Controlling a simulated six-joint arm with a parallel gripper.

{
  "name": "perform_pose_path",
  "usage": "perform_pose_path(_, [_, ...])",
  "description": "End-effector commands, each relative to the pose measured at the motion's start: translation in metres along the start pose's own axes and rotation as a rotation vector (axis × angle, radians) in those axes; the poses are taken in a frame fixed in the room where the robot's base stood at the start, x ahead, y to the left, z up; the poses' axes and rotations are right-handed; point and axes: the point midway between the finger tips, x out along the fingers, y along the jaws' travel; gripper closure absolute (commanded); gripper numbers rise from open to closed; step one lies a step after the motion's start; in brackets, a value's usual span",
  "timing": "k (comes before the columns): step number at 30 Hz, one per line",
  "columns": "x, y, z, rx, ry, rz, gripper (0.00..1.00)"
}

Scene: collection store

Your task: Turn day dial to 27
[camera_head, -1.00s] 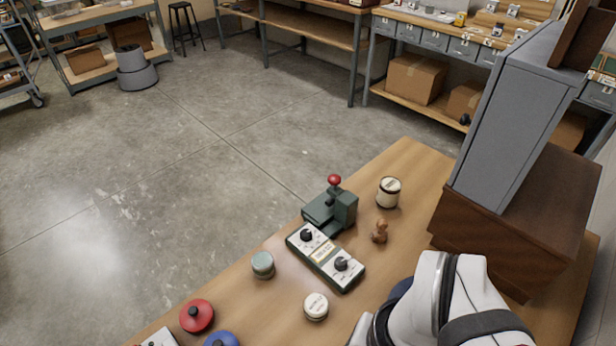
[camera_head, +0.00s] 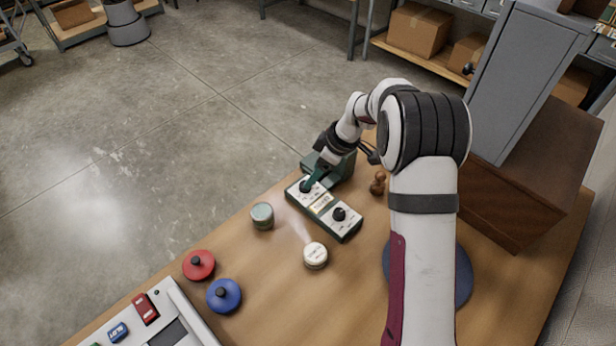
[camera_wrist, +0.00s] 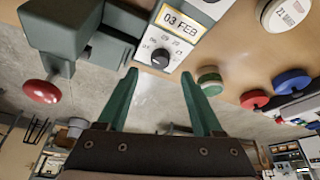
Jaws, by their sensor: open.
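The two-dial date box (camera_head: 323,205) lies on the wooden table. In the wrist view its window (camera_wrist: 181,18) reads 03 FEB. A black dial (camera_wrist: 160,57) with day numbers around it, some legible in the twenties, sits on a white plate beside the window. In the head view this day dial (camera_head: 305,186) is at the box's far-left end, partly covered by my fingers. The other dial (camera_head: 339,214) is at the near-right end. My gripper (camera_wrist: 158,76) is open and empty. Its green fingertips are close to the day dial, which appears between them; I cannot tell whether they touch.
A green press (camera_head: 340,170) stands right behind the box; its red knob (camera_wrist: 40,91) shows in the wrist view. A brown figurine (camera_head: 378,183), green tin (camera_head: 262,215), white-lidded tin (camera_head: 315,255), and red (camera_head: 198,265) and blue (camera_head: 223,296) knobbed discs stand around. A grey cabinet (camera_head: 520,90) rises right.

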Motion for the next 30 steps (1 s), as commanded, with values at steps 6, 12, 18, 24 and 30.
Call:
perform_pose_path(6, [0.042,0.0,0.0,0.0,-0.001,-0.001,0.33])
perform_pose_path(12, [0.054,0.0,0.0,0.0,-0.001,0.001,0.33])
perform_pose_path(18, [0.054,0.0,0.0,0.0,-0.001,0.001,0.33])
perform_pose_path(24, [0.054,0.0,0.0,0.001,-0.001,0.001,0.63])
perform_pose_path(30, [0.054,0.0,0.0,0.001,-0.001,0.001,0.99])
